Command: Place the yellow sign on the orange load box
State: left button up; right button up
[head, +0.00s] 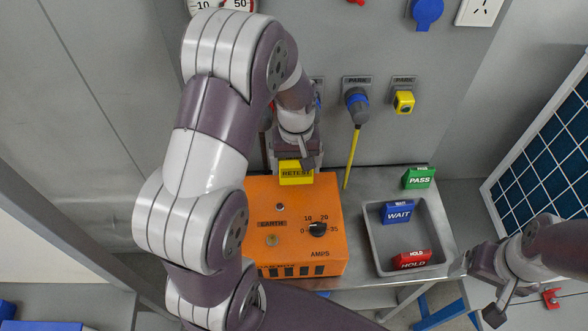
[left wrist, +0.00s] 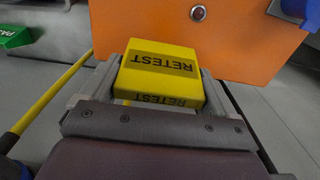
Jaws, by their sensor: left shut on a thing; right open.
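The yellow sign (head: 296,173), marked RETEST, is between the fingers of my left gripper (head: 297,160), which is shut on it. It also shows in the left wrist view (left wrist: 160,73), with my left gripper's fingers (left wrist: 160,85) on both sides of it. The orange load box (head: 293,231) stands on the bench, with a dial and the words EARTH and AMPS on its face. The sign is at the box's far edge in the head view; I cannot tell whether they touch. My right gripper (head: 497,304) is open and empty at the lower right.
A grey tray (head: 441,237) right of the box holds a blue WAIT sign (head: 397,212) and a red HOLD sign (head: 411,259). A green PASS sign (head: 419,178) is at its far edge. A yellow cable (head: 351,160) hangs from a wall plug behind the box.

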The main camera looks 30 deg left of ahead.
aim_at(295, 176)
pick_arm(q)
notch_tip(295, 176, down, 4)
jog(key=shift+s+r+p, duration=0.15)
jog(key=shift+p, duration=0.25)
jog(key=shift+f, duration=0.2)
jog(key=shift+a+f, duration=0.1)
jog(key=shift+f, duration=0.1)
jog(key=o, duration=0.8)
